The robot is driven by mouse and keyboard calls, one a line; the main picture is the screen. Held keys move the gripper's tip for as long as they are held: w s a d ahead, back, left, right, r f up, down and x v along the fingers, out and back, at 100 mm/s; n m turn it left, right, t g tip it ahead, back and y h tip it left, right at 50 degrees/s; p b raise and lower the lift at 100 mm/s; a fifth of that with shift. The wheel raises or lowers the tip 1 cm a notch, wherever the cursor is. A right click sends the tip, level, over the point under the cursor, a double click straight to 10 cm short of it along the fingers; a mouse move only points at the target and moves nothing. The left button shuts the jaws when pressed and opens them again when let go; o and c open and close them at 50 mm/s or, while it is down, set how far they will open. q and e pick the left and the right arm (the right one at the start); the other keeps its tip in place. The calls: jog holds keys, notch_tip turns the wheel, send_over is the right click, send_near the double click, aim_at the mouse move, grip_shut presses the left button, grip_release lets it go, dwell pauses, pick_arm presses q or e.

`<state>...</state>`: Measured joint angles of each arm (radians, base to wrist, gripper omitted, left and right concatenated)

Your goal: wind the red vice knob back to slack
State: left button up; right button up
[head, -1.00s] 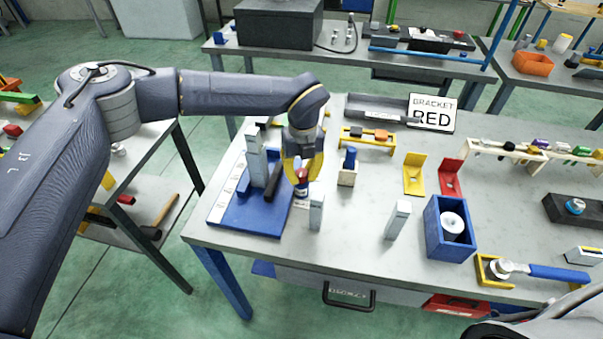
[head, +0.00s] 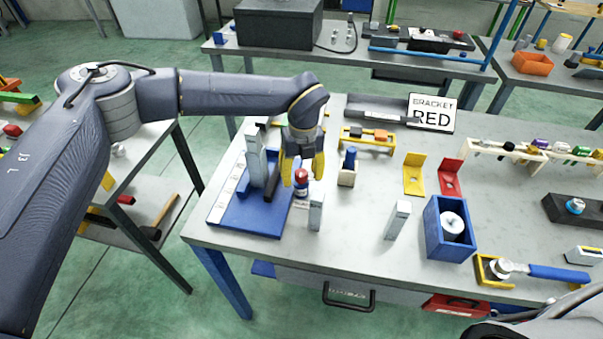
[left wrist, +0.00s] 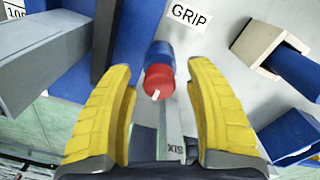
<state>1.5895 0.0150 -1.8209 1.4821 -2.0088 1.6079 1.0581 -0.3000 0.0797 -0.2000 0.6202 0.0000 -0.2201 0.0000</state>
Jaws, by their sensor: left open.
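The red knob (head: 301,175) stands at the right side of the blue base plate (head: 233,222), near the front left of the bench. In the left wrist view the red knob (left wrist: 158,77) has a white mark on its face and a blue part behind it. My left gripper (head: 303,165) has yellow fingers and is open. In the wrist view its fingers lie to either side of the knob, with a visible gap on both sides. A grey upright block (head: 256,155) stands on the base plate. My right gripper is out of view.
Grey posts (head: 316,212) and (head: 398,220) stand in front. A wooden block with a blue peg (head: 348,165) is close on the right. A white label reading GRIP (left wrist: 190,14) lies beyond the knob. A blue box (head: 449,228) stands further right.

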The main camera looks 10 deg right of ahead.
aim_at(303, 172)
pick_arm(q)
notch_tip(303, 172, up, 12)
dwell(0.7)
jog(key=shift+d, duration=0.15)
